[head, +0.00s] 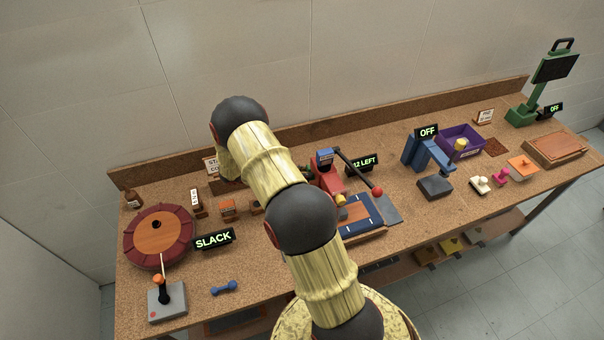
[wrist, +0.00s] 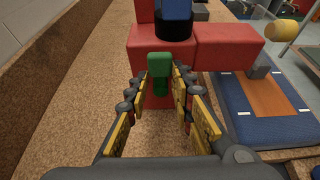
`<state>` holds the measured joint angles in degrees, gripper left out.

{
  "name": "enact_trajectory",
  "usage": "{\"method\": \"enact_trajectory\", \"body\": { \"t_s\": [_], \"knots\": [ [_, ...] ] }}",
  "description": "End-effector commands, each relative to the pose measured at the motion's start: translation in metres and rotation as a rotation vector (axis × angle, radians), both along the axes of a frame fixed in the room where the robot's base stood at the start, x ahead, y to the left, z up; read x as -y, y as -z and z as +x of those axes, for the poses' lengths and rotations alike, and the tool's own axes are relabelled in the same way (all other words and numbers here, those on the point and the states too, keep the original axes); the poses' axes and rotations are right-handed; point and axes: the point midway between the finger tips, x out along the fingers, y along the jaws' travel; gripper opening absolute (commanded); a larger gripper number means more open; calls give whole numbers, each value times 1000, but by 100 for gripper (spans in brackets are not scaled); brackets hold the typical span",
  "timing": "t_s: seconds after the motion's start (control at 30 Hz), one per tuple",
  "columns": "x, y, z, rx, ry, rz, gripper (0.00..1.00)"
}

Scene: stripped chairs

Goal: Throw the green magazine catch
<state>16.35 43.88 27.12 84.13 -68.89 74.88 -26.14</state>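The green magazine catch (wrist: 159,70) stands up as a small block in front of the red stapler-like device in the wrist view (wrist: 160,42). My gripper (wrist: 161,84) is open, with its yellow-padded fingers at either side of the catch. Slim gaps seem to show between fingertips and catch; whether either finger touches it I cannot tell. In the head view the red device (head: 326,179) stands mid-bench, with a blue top and a dark lever ending in a red ball.
A blue pad with an orange panel (wrist: 257,92) lies right of the catch. A sign reading "12 LEFT" (head: 363,163) stands behind the device. A round wooden drum (head: 158,237) and "SLACK" sign (head: 213,239) are left. The cork back ledge (head: 170,168) runs behind.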

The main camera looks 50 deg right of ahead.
Motion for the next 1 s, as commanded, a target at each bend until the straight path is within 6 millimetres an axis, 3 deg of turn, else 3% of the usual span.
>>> {"method": "enact_trajectory", "body": {
  "t_s": [0.3, 0.67, 1.0],
  "knots": [
    [0, 0, 0, 1, 0, 0, 41],
    [-4, -2, 3, 2, -1, -1, 41],
    [-53, -25, 31, 4, -3, -1, 41]
  ]
}}
